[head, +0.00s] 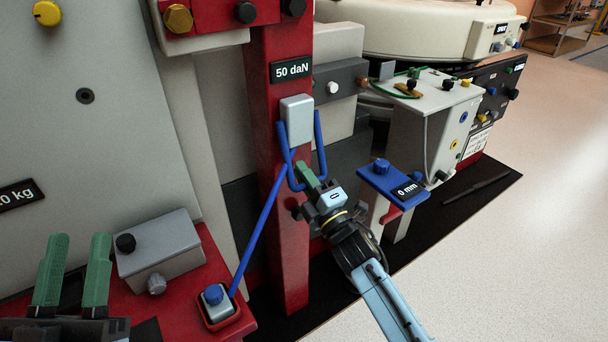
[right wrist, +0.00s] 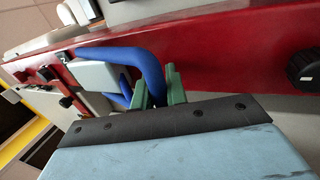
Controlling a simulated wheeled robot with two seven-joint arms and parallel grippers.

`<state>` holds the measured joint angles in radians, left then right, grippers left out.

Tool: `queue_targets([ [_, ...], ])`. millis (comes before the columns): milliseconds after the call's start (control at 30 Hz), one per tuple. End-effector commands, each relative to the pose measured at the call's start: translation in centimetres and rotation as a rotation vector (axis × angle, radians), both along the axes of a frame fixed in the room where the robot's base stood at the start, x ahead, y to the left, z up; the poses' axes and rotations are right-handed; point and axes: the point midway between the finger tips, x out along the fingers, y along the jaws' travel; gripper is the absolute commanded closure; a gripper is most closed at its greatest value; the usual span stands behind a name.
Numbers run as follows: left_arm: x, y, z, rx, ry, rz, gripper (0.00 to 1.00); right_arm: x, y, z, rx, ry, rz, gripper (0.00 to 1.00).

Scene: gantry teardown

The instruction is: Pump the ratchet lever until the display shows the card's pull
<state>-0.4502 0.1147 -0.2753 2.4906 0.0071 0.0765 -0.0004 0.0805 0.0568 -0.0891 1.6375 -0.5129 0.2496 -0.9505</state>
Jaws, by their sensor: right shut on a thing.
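A red post (head: 276,215) carries a display (head: 291,70) reading 50 daN. Below it, a grey block (head: 297,120) bears a blue U-shaped handle (head: 319,140). A straight blue rod (head: 256,232) slants from a red-framed socket up to this handle; I cannot tell how they join. My right gripper (head: 303,178) is shut on the blue handle near its lower bend. In the right wrist view its green fingers (right wrist: 159,90) close at the thick blue tube (right wrist: 148,62). My left gripper (head: 77,252) is open and empty at the lower left. A white printed card (head: 478,141) is too small to read.
A blue bracket (head: 385,184) with a 0 mm display stands right of my right gripper. A grey box (head: 158,250) with knobs stands near my left gripper. A grey cabinet (head: 430,120) stands behind. The pale floor (head: 540,220) on the right is clear.

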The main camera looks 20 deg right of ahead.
Motion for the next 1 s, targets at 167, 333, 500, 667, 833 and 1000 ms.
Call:
queue_targets([
  [167,0.0,0.0,0.1,0.000,0.000,0.000,0.64,0.1,-0.1,1.1,0.001,-0.026,0.000,0.82],
  [333,0.0,0.0,0.1,0.000,0.000,0.000,0.64,0.1,-0.1,1.0,0.001,-0.022,0.000,0.64],
  [500,0.0,0.0,0.1,0.001,0.000,0.001,0.64,0.1,-0.1,0.7,0.000,-0.016,0.001,0.64],
  [667,0.0,0.0,0.1,0.003,0.006,0.000,0.64,-0.4,-0.1,0.4,0.001,-0.012,0.000,0.64],
  [833,0.5,-0.1,-0.5,0.034,0.093,-0.002,0.64,-2.7,-0.7,-0.4,0.002,-0.008,0.000,0.64],
  [1000,1.6,0.1,-3.3,0.089,0.266,0.010,0.64,-5.5,-1.4,-1.5,0.002,-0.009,-0.001,0.64],
])
